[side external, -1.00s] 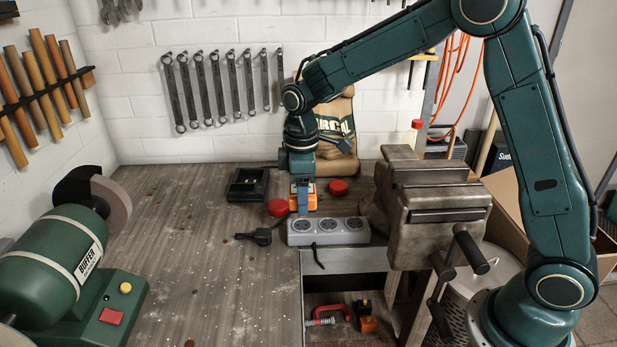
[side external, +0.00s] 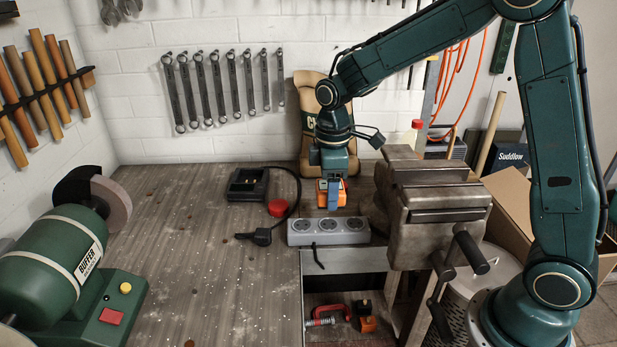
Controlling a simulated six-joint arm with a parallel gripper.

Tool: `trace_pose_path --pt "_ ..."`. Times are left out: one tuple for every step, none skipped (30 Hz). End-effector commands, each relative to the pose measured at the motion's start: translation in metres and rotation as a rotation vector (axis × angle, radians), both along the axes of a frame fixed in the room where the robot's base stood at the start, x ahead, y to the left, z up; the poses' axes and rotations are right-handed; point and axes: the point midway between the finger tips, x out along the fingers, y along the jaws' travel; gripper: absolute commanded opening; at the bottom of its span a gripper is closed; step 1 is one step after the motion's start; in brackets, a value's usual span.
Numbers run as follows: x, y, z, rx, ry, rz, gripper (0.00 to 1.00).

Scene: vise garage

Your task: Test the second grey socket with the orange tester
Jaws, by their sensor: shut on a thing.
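The grey socket strip (side external: 299,232) lies at the front edge of the bench, with several round sockets in a row along its top. My gripper (side external: 333,197) points down just behind the strip, above its middle to right part. It is shut on the orange tester (side external: 322,187), which shows on both sides of the blue fingers. The tester's lower end is partly hidden by the fingers, and I cannot tell whether it touches the strip.
A vise (side external: 435,210) stands close on the right. A black plug with cable (side external: 262,237) lies left of the strip, near a red cap (side external: 278,208) and a black charger (side external: 247,184). A green buffer (side external: 68,262) is at the left. An open drawer (side external: 345,325) is below.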

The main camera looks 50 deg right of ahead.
Motion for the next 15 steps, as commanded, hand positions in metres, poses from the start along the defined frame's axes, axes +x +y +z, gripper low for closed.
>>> trace_pose_path --pt "0.0 0.0 -0.001 0.0 0.001 0.0 0.18" --pt "0.0 0.0 -0.002 0.0 0.001 0.0 0.18" --pt "0.0 0.0 -0.003 0.0 0.001 0.0 0.18" --pt "0.0 0.0 -0.004 0.0 0.001 0.0 0.18" --pt "0.0 0.0 -0.006 0.0 0.001 0.0 0.18" --pt "0.0 0.0 -0.007 0.0 0.001 0.0 0.18" --pt "0.0 0.0 -0.009 0.0 0.001 0.0 0.18" --pt "0.0 0.0 -0.01 0.0 0.001 0.0 0.18" --pt "0.0 0.0 -0.013 0.0 0.001 0.0 0.18" --pt "0.0 0.0 -0.015 0.0 0.001 0.0 0.18" --pt "0.0 0.0 -0.017 0.0 0.001 0.0 0.18" --pt "0.0 0.0 -0.02 0.0 0.001 0.0 0.18" --pt "0.0 0.0 -0.022 0.0 0.001 0.0 0.18" --pt "0.0 0.0 -0.024 0.0 0.003 0.0 0.18" --pt "0.0 0.0 -0.027 0.0 0.003 0.0 0.18"
